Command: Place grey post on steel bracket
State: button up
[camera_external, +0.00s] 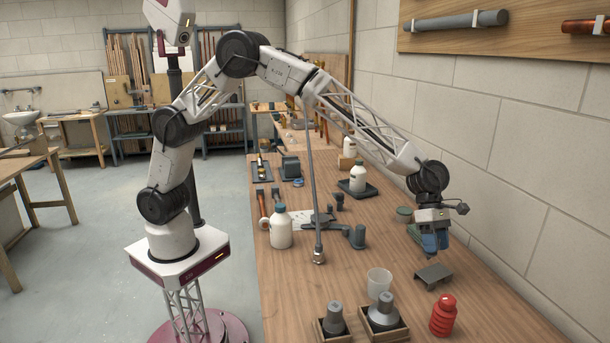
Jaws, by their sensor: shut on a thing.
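My gripper (431,246) hangs from the arm at the right side of the bench, pointing down. Its blue-grey fingers are shut on a small dark grey piece, which looks like the grey post; the fingers hide most of it. The steel bracket (433,275), a low dark grey plate with bent-down edges, stands on the bench just below the gripper. A gap of bench shows between the fingers and the bracket. The exact tilt of the held post cannot be made out.
A green tin (404,214) is behind. The block wall (520,190) runs close on the right.

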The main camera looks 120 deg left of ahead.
jog(key=shift+w+a+f, duration=0.1)
jog(key=shift+w+a, duration=0.05)
jog(key=shift+w, duration=0.45)
jog(key=shift+w+a, duration=0.1)
jog(key=shift+w, duration=0.45)
jog(key=shift+f, duration=1.75)
jog(key=shift+f, duration=0.1)
jog(key=o, duration=1)
jog(key=v, duration=1.2)
